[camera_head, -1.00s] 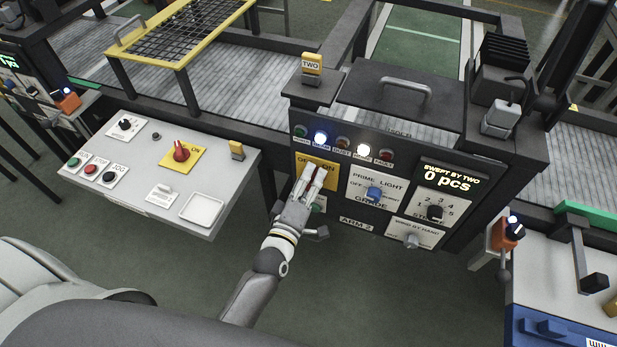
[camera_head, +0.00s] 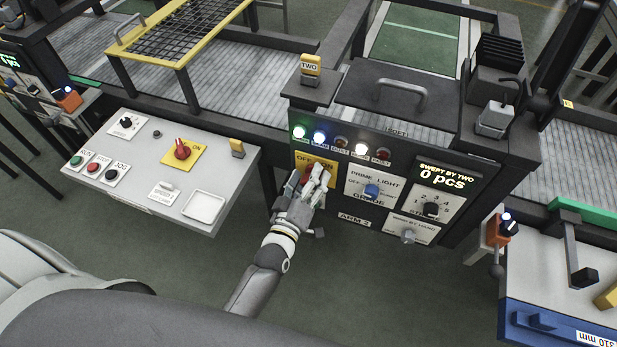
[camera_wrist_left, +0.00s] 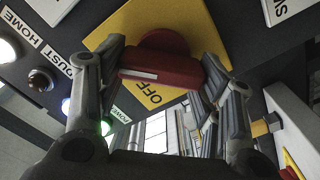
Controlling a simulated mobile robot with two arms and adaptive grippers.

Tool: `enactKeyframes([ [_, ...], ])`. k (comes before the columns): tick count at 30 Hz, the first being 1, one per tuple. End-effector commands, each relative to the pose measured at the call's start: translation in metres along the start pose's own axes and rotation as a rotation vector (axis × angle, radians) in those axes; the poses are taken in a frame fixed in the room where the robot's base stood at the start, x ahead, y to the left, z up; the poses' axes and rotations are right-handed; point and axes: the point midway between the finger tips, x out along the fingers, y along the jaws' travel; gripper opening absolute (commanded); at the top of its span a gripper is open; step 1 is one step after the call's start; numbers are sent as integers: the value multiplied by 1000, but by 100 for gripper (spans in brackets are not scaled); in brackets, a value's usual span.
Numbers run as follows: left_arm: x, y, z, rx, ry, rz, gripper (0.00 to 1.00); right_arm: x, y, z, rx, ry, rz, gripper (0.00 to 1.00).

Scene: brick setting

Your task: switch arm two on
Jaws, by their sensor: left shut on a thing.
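The arm two panel (camera_head: 355,218), labelled ARM 2, stands right of centre in the head view. Its yellow OFF/ON plate (camera_head: 318,163) carries a red rotary switch, mostly hidden there by my left gripper (camera_head: 317,185). In the left wrist view the red switch (camera_wrist_left: 160,70) sits between the fingers of my left gripper (camera_wrist_left: 165,75), which is shut on it. The word OFF shows on the yellow plate (camera_wrist_left: 110,37) beside it. The green lamp (camera_head: 299,132) at the row's left end is lit, as are a blue-white and a white lamp. My right gripper is not in view.
Beside the switch are a blue PRIME LIGHT knob (camera_head: 371,191) and a black step dial (camera_head: 431,208). A display (camera_head: 444,178) reads "SWEPT BY TWO 0 pcs". A grey console (camera_head: 140,190) with another red switch (camera_head: 182,149) stands to the left.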

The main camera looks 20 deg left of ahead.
Motion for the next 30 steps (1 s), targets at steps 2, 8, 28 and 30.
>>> enactKeyframes([
  [2, -1, -1, 2, 6, -4, -2, 37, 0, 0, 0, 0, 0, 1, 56],
  [8, -1, -1, 2, 6, -5, -2, 37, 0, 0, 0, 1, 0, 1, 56],
  [28, -13, -1, 1, 3, -2, -1, 82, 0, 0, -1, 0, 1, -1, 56],
  [30, -23, -1, 1, 3, -3, -1, 82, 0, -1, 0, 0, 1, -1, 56],
])
